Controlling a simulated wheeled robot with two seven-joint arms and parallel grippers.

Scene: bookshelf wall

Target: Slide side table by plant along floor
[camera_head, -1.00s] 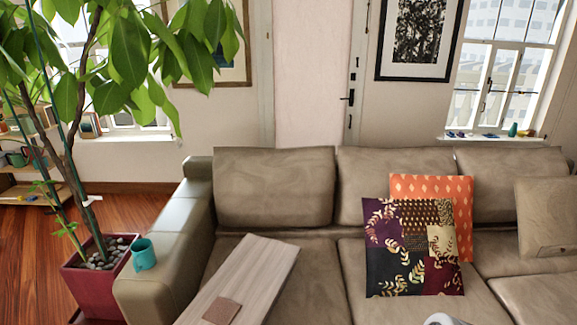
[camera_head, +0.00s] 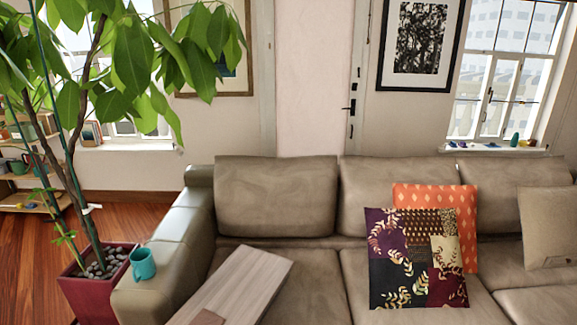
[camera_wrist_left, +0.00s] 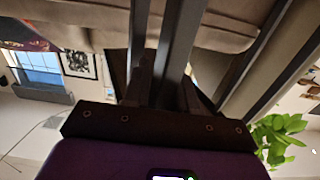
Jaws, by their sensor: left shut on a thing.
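The side table (camera_head: 241,281) shows in the head view at bottom centre-left as a pale wood-grain rectangular top, set at a slant in front of the sofa. A brown square item lies on its near end, cut off by the picture edge. The potted plant (camera_head: 96,293) stands to the left, in a dark red pot beyond the sofa arm. In the left wrist view, my left gripper (camera_wrist_left: 164,88) is shut on a dark metal bar of the table frame (camera_wrist_left: 182,30) between its fingers. My left gripper is outside the head view, and my right gripper is in neither view.
A beige sofa (camera_head: 275,198) stands close behind the table, its left arm near the table's left side. A teal mug (camera_head: 142,265) sits on that arm. Patterned cushions (camera_head: 415,258) lie on the sofa. Bare wood floor (camera_head: 125,212) shows behind the plant.

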